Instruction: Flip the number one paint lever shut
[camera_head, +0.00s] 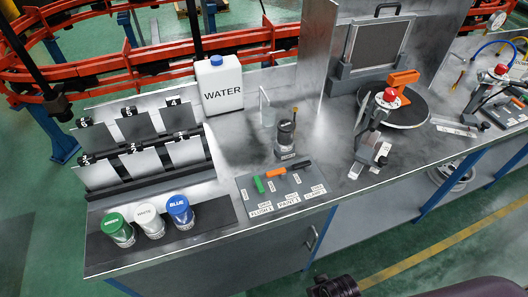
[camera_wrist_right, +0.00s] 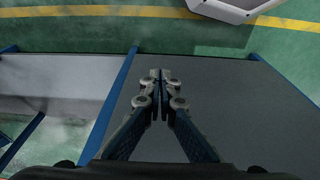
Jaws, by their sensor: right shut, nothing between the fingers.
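A grey control panel (camera_head: 241,185) lies on the bench with three levers in a row. The orange lever (camera_head: 276,173) is in the middle, in line with the label that seems to read PAINT 1 (camera_head: 288,201). It lies low and points sideways; I cannot tell whether that is open or shut. The green lever (camera_head: 259,184) is on its left and the black lever (camera_head: 300,165) on its right. My right gripper (camera_wrist_right: 160,76) is shut and empty in the right wrist view, over the bench's front side and floor, away from the levers. My left gripper is not in view.
Green, white and blue paint cups (camera_head: 149,221) stand left of the panel. A dark cylindrical device (camera_head: 286,138) stands behind it, near a WATER jug (camera_head: 220,85). A fixture with a red knob (camera_head: 389,97) stands at right. The space before the bench is mostly clear.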

